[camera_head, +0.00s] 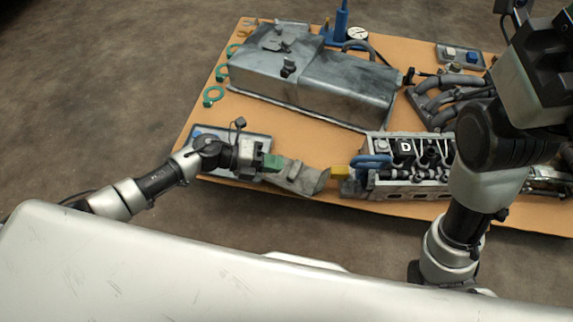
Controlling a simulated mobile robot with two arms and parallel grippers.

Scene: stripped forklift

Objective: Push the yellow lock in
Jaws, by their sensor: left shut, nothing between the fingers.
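The yellow lock (340,172) is a small yellow block at the left end of the engine block (405,189), beside a blue part. My left gripper (268,161) reaches in from the left over the board. It is shut with nothing held, and sits to the left of the yellow lock, apart from it. A green piece shows at its tip; I cannot tell whether it touches this. A grey angled metal part (302,178) lies between the gripper and the lock. My right arm rises at the right, and its gripper is outside the picture.
An orange-brown board (290,122) carries the parts. A large grey metal tank (310,75) lies at the back, with green rings (213,96) to its left. Grey curved pipes (450,95) lie at the right. A blue-grey tray (205,133) is behind my left wrist.

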